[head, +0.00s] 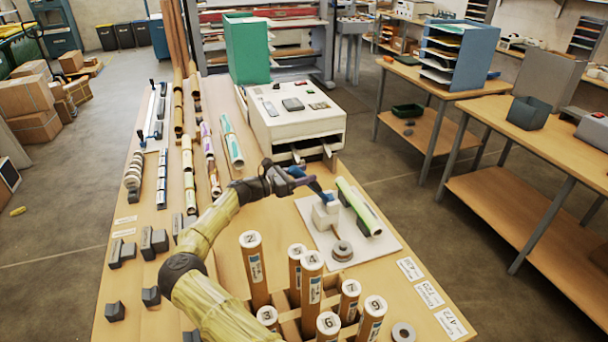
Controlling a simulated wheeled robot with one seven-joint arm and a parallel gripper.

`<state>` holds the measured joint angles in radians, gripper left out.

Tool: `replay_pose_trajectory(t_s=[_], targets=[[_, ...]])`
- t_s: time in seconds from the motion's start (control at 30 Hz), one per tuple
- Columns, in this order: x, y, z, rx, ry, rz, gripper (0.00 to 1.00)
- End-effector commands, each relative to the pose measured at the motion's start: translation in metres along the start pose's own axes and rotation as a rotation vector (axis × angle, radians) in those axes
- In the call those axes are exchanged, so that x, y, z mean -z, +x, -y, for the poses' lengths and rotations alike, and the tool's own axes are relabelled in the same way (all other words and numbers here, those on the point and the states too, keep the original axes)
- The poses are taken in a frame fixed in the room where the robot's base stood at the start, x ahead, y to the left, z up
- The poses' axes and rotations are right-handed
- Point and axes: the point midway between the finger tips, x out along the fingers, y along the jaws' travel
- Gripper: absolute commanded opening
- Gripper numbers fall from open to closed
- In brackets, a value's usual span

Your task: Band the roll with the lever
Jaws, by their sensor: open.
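The roll (360,208), whitish with green along its side, lies at a slant on a white board (382,250) at the right of the bench. A small pale block-like device (325,213) stands at its left. A thin dark blue bar slopes down to the top of this device; it looks like the lever (318,188), but where it ends is hard to see. My gripper (300,176), dark with purplish parts, is above the device at the bar's upper end. It is open; I cannot tell whether it touches the bar. A grey ring-shaped reel (342,250) lies in front of the device.
A white laminator-like machine (295,115) stands behind the board. Several capped brown tubes (312,280) stand upright in a wooden rack in front. Long rolls (188,165) and grey blocks (150,242) occupy the left. Labels (430,293) lie along the right edge.

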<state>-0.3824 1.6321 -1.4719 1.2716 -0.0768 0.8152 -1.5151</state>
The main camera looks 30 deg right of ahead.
Motion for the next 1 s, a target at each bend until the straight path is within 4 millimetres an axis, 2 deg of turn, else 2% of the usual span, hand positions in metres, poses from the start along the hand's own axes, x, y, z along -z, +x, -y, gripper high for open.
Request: replay_pose_trajectory(t_s=[0.1,0.37,0.6,0.63,1.0], targets=[[0.0001,0.0064,0.0,0.0,-0.001,0.0,0.52],[0.0,0.0066,-0.0001,-0.001,0.0,0.0,0.5],[-0.0001,0.0063,-0.0002,-0.001,0.0,0.0,0.03],[-0.0001,0.0062,-0.0002,-0.001,0.0,0.0,0.0],[-0.0049,0.0046,-0.0011,-0.011,0.005,-0.026,0.0]])
